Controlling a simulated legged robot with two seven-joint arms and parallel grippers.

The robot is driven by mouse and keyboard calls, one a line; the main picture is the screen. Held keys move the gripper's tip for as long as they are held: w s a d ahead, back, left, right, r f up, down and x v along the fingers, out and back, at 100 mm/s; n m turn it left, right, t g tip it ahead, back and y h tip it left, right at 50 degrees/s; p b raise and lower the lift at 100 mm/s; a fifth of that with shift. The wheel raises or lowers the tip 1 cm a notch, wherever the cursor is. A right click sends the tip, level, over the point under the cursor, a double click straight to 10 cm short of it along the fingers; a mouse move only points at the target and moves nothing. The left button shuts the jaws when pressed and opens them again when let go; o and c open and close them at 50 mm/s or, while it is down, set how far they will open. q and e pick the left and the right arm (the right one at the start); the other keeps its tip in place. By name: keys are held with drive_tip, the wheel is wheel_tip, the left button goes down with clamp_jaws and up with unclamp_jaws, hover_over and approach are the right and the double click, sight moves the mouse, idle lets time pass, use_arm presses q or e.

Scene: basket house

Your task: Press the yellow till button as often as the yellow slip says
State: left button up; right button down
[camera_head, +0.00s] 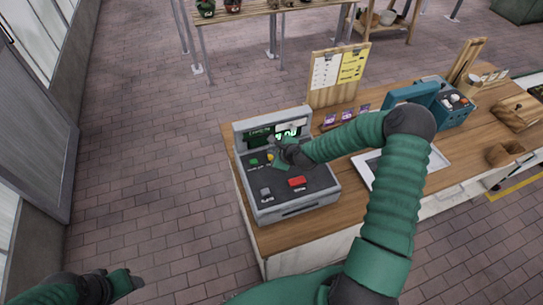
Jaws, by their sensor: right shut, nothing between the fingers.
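The grey till (320,196) stands on the near left end of the wooden counter, its small screen lit with green digits. The yellow till button (271,156) is on its top panel, with a green button (254,162) to its left. A red button (297,182) and a grey button (266,191) sit nearer. My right gripper (277,151) is shut and empty, close beside the yellow button; I cannot tell whether it touches. The yellow slip (353,65) is clipped to an upright board; its writing is too small to read. My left gripper (128,283) is low at left, away from the counter.
A white slip (325,71) hangs beside the yellow one on the wooden board (330,97). Small purple items (347,115) stand behind the till. A white tray (370,172), a teal machine (452,103) and wooden boxes are further right. The brick floor at left is clear.

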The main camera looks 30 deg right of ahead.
drive_tip(key=shift+d, duration=0.25)
drive_tip(key=shift+f, duration=0.1)
drive_tip(key=shift+a+f, duration=0.25)
idle(0.3)
drive_tip(key=shift+s+f+b, duration=0.1)
drive_tip(key=shift+f+b, duration=0.4)
drive_tip(key=shift+b, duration=0.15)
idle(0.4)
drive_tip(key=shift+r, duration=0.1)
drive_tip(key=shift+d+r+p, duration=0.1)
drive_tip(key=shift+r+p, duration=0.6)
drive_tip(key=shift+r, duration=0.1)
drive_tip(key=shift+r, duration=0.1)
